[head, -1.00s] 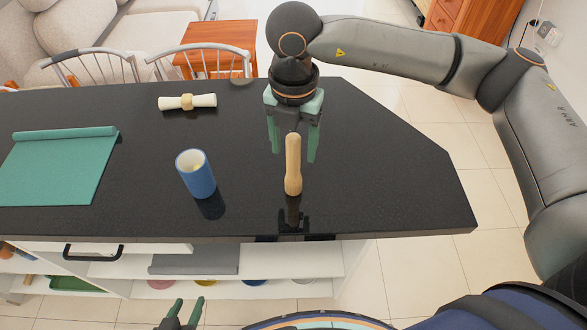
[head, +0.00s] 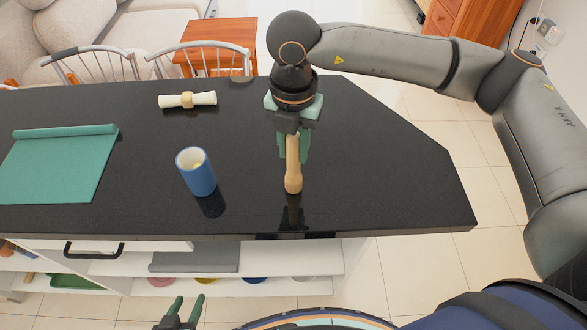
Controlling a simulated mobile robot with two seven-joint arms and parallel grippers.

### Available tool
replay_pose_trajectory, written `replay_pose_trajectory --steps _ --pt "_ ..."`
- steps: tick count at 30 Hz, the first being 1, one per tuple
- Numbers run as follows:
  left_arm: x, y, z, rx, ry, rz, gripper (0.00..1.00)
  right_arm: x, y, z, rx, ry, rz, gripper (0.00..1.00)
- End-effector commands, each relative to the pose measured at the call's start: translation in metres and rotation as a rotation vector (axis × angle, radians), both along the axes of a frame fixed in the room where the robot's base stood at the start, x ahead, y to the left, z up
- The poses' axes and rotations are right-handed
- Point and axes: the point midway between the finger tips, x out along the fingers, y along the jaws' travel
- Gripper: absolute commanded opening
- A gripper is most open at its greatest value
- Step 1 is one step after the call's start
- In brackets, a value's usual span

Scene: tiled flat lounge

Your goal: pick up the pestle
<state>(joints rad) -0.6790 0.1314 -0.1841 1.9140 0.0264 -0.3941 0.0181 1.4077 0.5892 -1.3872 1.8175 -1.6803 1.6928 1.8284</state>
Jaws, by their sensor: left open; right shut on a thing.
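The pestle (head: 293,180) is a light wooden rod with a thicker rounded lower end. It stands upright over the black counter, towards its front edge, with its reflection below it. My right gripper (head: 293,148) comes down from above, and its green fingers are shut on the upper part of the pestle. The fingers and dark palm hide the pestle's top. I cannot tell whether its lower end touches the counter. My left gripper (head: 183,308) is low at the bottom edge, in front of the counter, open and empty with its two green fingers apart.
A blue cup (head: 196,172) stands left of the pestle on the black counter (head: 380,170). A green mat (head: 58,170) lies at the left. The counter's right part is clear. Chairs stand behind.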

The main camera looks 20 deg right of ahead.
Motion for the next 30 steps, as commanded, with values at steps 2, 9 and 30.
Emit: replay_pose_trajectory --steps 2,9,30 --pt "0.000 0.000 0.000 0.000 0.000 0.000 0.50 0.000 0.000 0.000 0.000 0.000 0.000 0.00" --pt "0.000 0.000 0.000 0.000 0.000 0.000 0.50 0.000 0.000 0.001 0.000 -0.001 0.000 0.00" --pt "0.000 0.000 -0.016 0.000 0.000 0.000 0.50 -0.042 0.024 0.088 0.001 -0.008 0.008 0.00"
